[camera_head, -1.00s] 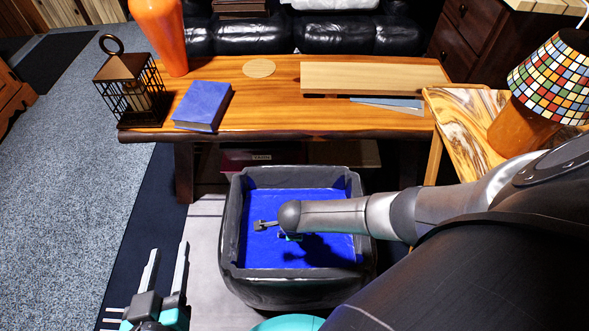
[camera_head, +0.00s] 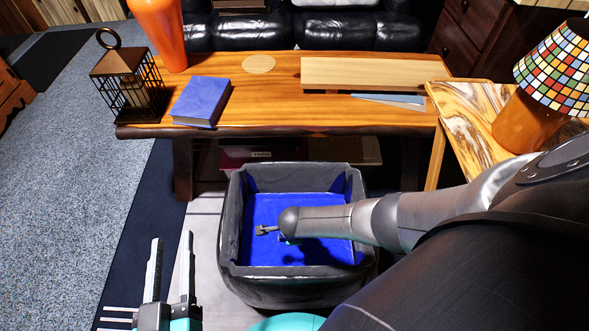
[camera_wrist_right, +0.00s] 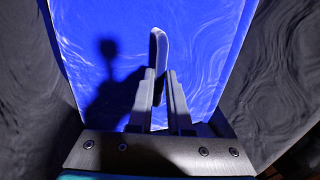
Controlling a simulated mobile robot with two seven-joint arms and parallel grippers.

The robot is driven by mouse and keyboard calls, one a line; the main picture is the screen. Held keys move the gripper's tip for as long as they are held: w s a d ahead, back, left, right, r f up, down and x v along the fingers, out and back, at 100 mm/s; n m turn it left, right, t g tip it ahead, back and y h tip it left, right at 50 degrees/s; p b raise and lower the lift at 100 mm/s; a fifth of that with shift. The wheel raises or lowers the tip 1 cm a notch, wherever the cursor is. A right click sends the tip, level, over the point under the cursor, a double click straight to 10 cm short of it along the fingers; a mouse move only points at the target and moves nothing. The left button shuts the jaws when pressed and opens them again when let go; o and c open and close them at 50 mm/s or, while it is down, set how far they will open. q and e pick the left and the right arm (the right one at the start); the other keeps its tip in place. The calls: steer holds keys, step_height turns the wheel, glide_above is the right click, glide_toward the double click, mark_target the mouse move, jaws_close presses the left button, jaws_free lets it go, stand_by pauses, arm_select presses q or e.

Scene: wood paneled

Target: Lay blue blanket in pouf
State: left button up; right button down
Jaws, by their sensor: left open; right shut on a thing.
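The dark grey pouf (camera_head: 230,235) stands open-topped on the floor in front of the wooden table. Bright blue fills its inside; this looks like the blue blanket (camera_head: 310,208), spread low between the walls. My right gripper (camera_head: 265,230) reaches down into the pouf, mostly hidden by its own arm. My left gripper (camera_head: 172,242) is open and empty, left of the pouf.
The wooden table (camera_head: 260,105) behind the pouf carries a blue book (camera_head: 201,101), a lantern (camera_head: 128,85), an orange vase (camera_head: 160,35) and a board (camera_head: 370,73). A side table (camera_head: 470,115) with a mosaic lamp (camera_head: 555,70) stands right. Carpet (camera_head: 70,210) at left is clear.

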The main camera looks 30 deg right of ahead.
steer(key=shift+w+f, duration=0.1)
steer(key=shift+f, duration=0.05)
stand_by(0.4)
steer(key=shift+c, duration=2.2)
jaws_free()
steer(key=shift+f, duration=0.1)
